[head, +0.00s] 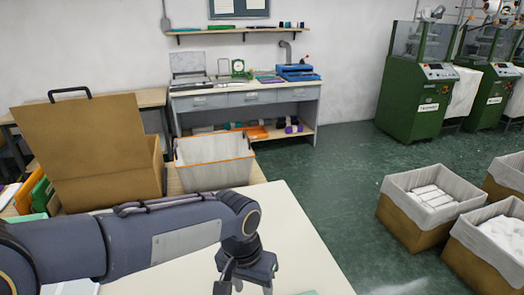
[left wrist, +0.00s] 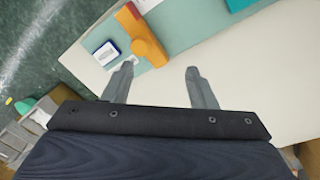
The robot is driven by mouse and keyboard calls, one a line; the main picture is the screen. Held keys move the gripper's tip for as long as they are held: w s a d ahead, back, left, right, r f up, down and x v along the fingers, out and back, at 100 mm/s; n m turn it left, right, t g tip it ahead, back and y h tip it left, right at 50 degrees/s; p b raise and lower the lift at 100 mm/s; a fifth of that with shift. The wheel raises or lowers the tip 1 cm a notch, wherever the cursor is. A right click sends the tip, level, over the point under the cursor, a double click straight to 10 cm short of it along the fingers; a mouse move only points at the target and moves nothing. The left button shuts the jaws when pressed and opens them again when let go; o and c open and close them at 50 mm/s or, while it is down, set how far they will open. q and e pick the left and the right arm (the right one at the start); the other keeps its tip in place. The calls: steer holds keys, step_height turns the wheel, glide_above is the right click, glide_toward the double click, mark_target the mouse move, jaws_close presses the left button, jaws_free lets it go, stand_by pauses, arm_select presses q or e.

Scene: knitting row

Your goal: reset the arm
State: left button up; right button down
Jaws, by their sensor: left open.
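My left arm comes in from the left in the head view, and its gripper (head: 243,288) hangs over the cream table, cut off by the bottom edge. In the left wrist view the left gripper (left wrist: 156,80) has its two fingers spread wide apart with nothing between them. Past the fingers lie an orange object (left wrist: 142,38) and a small white and blue item (left wrist: 106,53) on a pale green mat (left wrist: 190,35). My right gripper is in neither view.
The cream table (head: 290,225) is mostly bare. A large brown box (head: 90,150) and an orange-rimmed white bin (head: 213,165) stand behind the arm. Lined crates (head: 412,222) sit on the green floor at right. A grey workbench (head: 245,105) and green machines (head: 413,100) stand farther back.

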arm_select(q)
steer(key=s+a+r+n+t+h, duration=0.25)
steer(key=s+a, duration=0.25)
steer(key=a, duration=0.8)
steer(key=s+a+f+n+t, duration=0.1)
steer(key=s+a+n+t, duration=0.2)
steer(key=s+a, duration=0.3)
steer(key=s, duration=0.3)
steer(key=shift+s+n, duration=0.3)
steer(key=shift+n, duration=0.05)
